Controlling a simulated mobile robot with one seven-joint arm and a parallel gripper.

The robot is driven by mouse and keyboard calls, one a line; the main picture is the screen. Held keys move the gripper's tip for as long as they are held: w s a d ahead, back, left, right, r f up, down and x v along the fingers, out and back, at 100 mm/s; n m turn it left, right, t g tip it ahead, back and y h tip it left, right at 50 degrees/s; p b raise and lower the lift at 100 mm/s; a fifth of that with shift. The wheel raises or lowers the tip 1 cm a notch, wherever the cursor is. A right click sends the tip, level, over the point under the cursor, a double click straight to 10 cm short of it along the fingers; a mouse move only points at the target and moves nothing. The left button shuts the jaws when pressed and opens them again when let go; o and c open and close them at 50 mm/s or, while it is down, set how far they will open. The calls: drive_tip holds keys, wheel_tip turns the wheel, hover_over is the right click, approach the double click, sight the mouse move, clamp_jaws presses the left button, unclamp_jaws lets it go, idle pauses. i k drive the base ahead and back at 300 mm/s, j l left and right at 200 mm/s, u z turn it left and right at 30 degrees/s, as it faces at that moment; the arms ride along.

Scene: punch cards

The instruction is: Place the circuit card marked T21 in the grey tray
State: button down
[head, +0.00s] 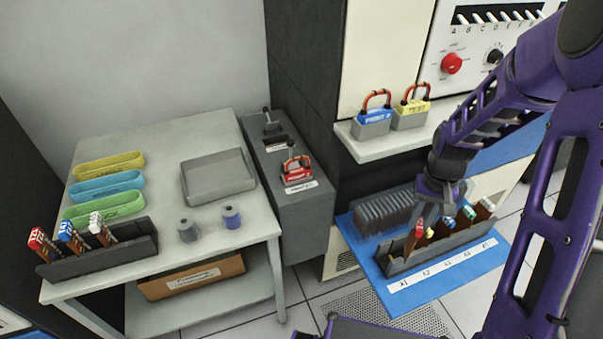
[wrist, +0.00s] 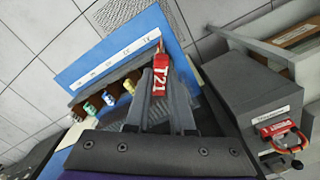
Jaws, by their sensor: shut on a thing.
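The red-ended card marked T21 shows in the wrist view (wrist: 160,76), between the fingers of my gripper (wrist: 158,88). In the head view the red-topped card (head: 419,229) is at the left end of the dark card rack (head: 440,252), below my gripper (head: 440,190). My gripper is shut on this card. The card's lower part is partly hidden, so I cannot tell whether it is still seated in its slot. The grey tray (head: 219,190) lies empty on the left table, well to the left of my gripper.
Several other cards stand in the rack on the blue shelf (head: 428,295). The left table (head: 200,128) bears coloured bins, another card rack (head: 100,258) and two spools. A dark grey cabinet (head: 290,215) with a red padlock block stands between table and shelf.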

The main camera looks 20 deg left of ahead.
sight(220, 186)
drive_tip(key=k+j+u, duration=0.45)
drive_tip(key=j, duration=0.15)
drive_tip(key=k+j+u, duration=0.2)
drive_tip(key=j, duration=0.15)
drive_tip(key=i, duration=0.05)
